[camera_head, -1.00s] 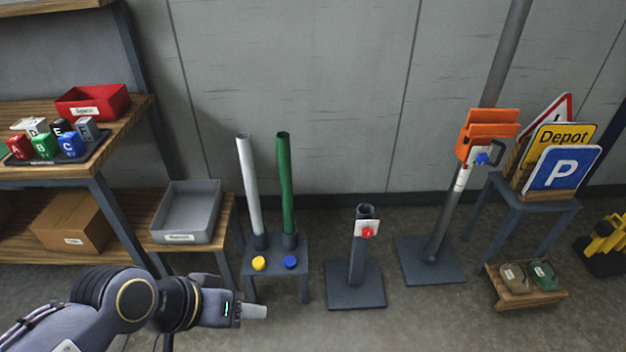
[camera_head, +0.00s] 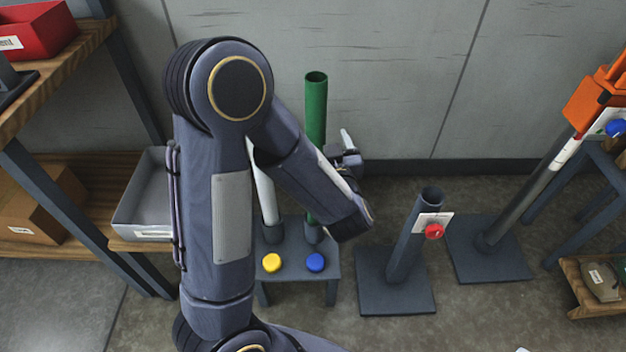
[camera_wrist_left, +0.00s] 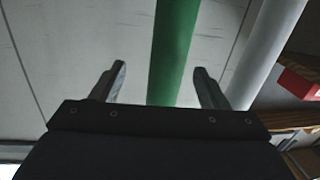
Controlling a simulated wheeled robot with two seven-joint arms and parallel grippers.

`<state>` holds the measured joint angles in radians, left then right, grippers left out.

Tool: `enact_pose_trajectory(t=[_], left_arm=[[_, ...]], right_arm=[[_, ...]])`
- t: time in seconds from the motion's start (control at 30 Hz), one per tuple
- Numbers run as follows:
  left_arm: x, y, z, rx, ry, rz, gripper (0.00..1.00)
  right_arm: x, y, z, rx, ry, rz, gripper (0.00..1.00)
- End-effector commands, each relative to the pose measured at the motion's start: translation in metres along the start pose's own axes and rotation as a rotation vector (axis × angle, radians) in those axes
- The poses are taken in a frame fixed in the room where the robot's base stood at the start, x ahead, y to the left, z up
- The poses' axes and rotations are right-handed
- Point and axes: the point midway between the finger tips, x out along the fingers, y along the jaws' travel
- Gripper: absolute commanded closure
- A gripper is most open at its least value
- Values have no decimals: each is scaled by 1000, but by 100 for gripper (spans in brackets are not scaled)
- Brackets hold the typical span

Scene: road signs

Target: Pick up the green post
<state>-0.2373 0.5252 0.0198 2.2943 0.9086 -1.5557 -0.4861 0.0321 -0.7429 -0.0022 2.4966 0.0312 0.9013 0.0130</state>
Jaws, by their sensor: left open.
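The green post (camera_head: 316,105) stands upright in a holder on a small dark stand (camera_head: 290,262). My left arm crosses in front of its middle in the head view. My left gripper (camera_head: 348,145) is beside the post at its right, partly hidden by my own arm. In the left wrist view the open fingers (camera_wrist_left: 160,70) frame the green post (camera_wrist_left: 175,45), which shows between them, nearer the right finger. I cannot tell whether the post is inside the jaws or just beyond them. My right gripper is not in view.
A white post (camera_head: 267,195) stands close left of the green one. Yellow (camera_head: 271,263) and blue (camera_head: 316,262) knobs sit on the stand's front. An empty-socket base (camera_head: 395,283) stands to the right. A grey bin (camera_head: 145,205) is on the shelf at left.

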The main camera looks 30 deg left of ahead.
Motion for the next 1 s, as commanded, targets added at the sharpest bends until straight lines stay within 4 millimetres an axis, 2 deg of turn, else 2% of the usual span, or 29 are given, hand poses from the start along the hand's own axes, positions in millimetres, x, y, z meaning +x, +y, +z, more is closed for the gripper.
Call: enact_pose_trajectory(t=[0.03,0.17,0.7,1.0], left_arm=[[-1,-2,9,23,20,-21,32],[4,-6,8,48,50,-55,32],[71,-12,0,45,51,-55,32],[75,-11,0,46,50,-52,33]], right_arm=[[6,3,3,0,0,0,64],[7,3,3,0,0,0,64],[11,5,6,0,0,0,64],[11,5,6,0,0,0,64]])
